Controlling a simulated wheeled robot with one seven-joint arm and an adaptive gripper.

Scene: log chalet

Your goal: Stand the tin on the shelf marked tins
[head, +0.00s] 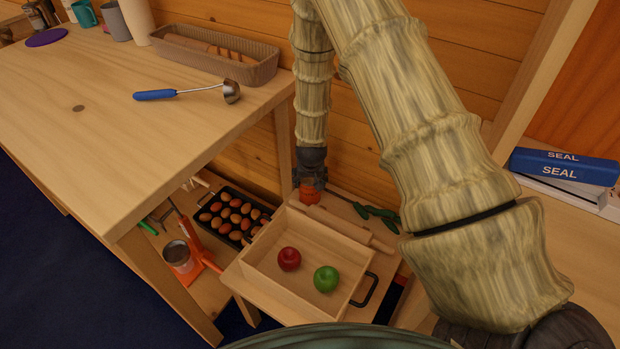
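My gripper (311,180) points down beyond the wooden box, at the back by the log wall, and looks small and dark. A short orange-red round thing (309,195), perhaps the tin, shows right at its fingertips. I cannot tell whether the fingers are closed on it or only around or above it. A silver open-topped can (178,256) stands on the low shelf at the left, beside an orange stand. No shelf marked tins can be read in this view.
A wooden box (274,296) holds a red apple (289,259) and a green apple (326,279). Left of it is a black egg tray (214,235). Cucumbers (376,212) lie right of my gripper. A table (110,120) bears a ladle (190,93) and basket (262,69).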

